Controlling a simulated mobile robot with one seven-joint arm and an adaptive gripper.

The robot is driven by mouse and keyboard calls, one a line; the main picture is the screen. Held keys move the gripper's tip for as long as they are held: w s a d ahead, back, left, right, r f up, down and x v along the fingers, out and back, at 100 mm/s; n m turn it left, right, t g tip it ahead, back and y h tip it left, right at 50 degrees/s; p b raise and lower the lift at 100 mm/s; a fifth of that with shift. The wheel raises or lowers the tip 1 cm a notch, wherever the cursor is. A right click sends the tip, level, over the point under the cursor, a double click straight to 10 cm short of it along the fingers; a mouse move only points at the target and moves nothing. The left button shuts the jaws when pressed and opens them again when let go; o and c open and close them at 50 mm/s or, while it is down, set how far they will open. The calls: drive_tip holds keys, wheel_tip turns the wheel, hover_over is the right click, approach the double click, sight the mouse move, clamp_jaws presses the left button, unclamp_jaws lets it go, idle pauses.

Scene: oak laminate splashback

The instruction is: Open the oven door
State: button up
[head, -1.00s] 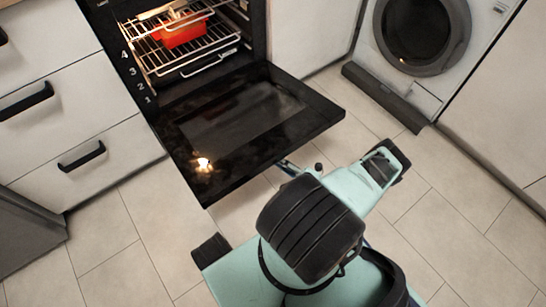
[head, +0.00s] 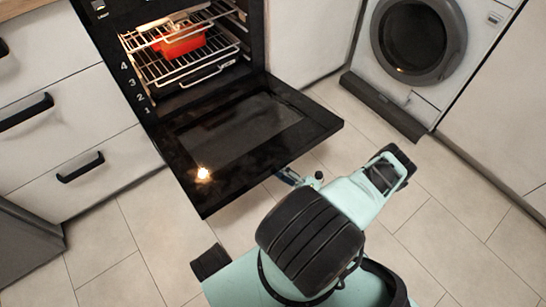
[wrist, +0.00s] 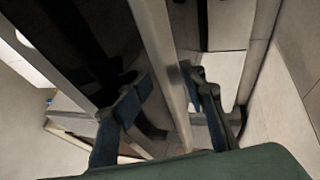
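The oven door (head: 245,135) is black with a glass pane and is hinged at the bottom. It is swung far down, so the lit oven cavity is exposed. My gripper (head: 290,177) is at the door's outer edge in the head view, small and partly hidden by my arm. In the wrist view my gripper (wrist: 165,97) has its two fingers apart, with a long pale bar or edge, probably part of the door (wrist: 158,50), running between them. The right finger is close to this bar and the left one stands off it. Firm contact cannot be made out.
A red dish (head: 180,41) sits on a wire rack (head: 190,68) inside the oven. White drawers (head: 75,130) stand at left. A washing machine (head: 455,60) stands at upper right. Tiled floor (head: 460,220) is clear at right.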

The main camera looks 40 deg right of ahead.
sight(273, 156)
wheel_tip(273, 156, up, 8)
drive_tip(key=shift+r, duration=0.25)
drive_tip(key=shift+s, duration=0.1)
idle(0.4)
